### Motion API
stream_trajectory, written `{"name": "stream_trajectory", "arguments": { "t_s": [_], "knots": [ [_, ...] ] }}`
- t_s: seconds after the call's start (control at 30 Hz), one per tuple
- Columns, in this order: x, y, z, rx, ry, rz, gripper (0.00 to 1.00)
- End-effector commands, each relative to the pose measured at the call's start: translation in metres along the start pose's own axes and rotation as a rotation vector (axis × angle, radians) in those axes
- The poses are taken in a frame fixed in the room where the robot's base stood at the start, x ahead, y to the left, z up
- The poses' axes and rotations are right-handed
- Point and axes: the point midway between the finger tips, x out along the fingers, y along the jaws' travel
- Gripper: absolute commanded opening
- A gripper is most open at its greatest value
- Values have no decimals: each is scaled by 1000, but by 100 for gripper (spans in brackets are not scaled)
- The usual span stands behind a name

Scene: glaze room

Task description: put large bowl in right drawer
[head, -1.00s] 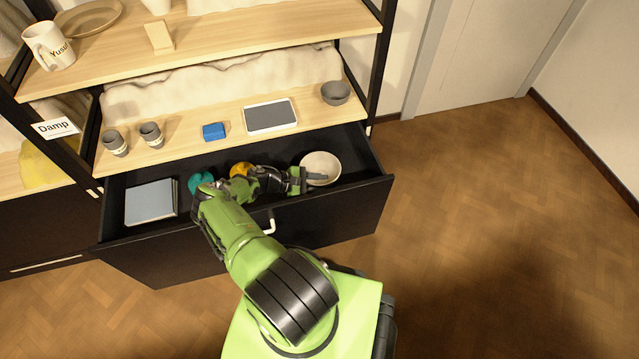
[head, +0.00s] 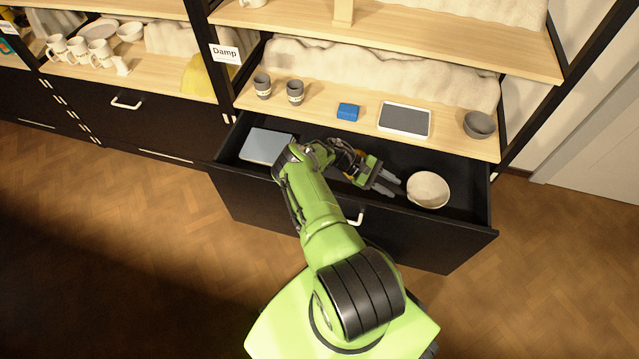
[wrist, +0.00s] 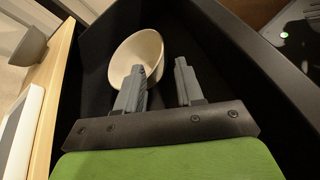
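A cream-white bowl (head: 428,190) rests in the right end of the open black drawer (head: 262,208). It also shows in the wrist view (wrist: 140,58), tilted and just beyond the fingertips. My gripper (head: 390,184) is in the drawer just left of the bowl, with its fingers pointing at it. In the wrist view the two grey fingers (wrist: 160,85) are apart with nothing between them. A smaller dark grey bowl (head: 479,124) stands on the shelf above the drawer's right end.
A light blue book (head: 267,146) lies in the drawer's left end. On the shelf above stand two grey cups (head: 295,92), a blue block (head: 348,111) and a tablet (head: 404,120). A closed drawer (head: 130,115) is at the left. The floor at right is clear.

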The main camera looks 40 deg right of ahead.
Motion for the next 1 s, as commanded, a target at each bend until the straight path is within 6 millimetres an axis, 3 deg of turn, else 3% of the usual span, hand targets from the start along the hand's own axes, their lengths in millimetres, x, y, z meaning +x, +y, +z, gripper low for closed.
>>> {"name": "stream_trajectory", "arguments": {
  "t_s": [0.07, 0.17, 0.33, 0.47, 0.6, 0.7, 0.8, 0.9, 1.0],
  "knots": [
    [-19, 8, 8, 40, 39, -22, 37],
    [-63, 19, 29, 125, 136, -88, 37],
    [-152, 22, 82, 252, 359, -235, 37],
    [-221, 9, 134, 303, 556, -343, 37],
    [-283, -20, 202, 314, 774, -437, 37],
    [-315, -48, 255, 299, 928, -485, 37],
    [-334, -80, 308, 272, 1078, -514, 37],
    [-338, -116, 358, 239, 1224, -524, 37],
    [-330, -153, 398, 206, 1364, -516, 37]
  ]
}}
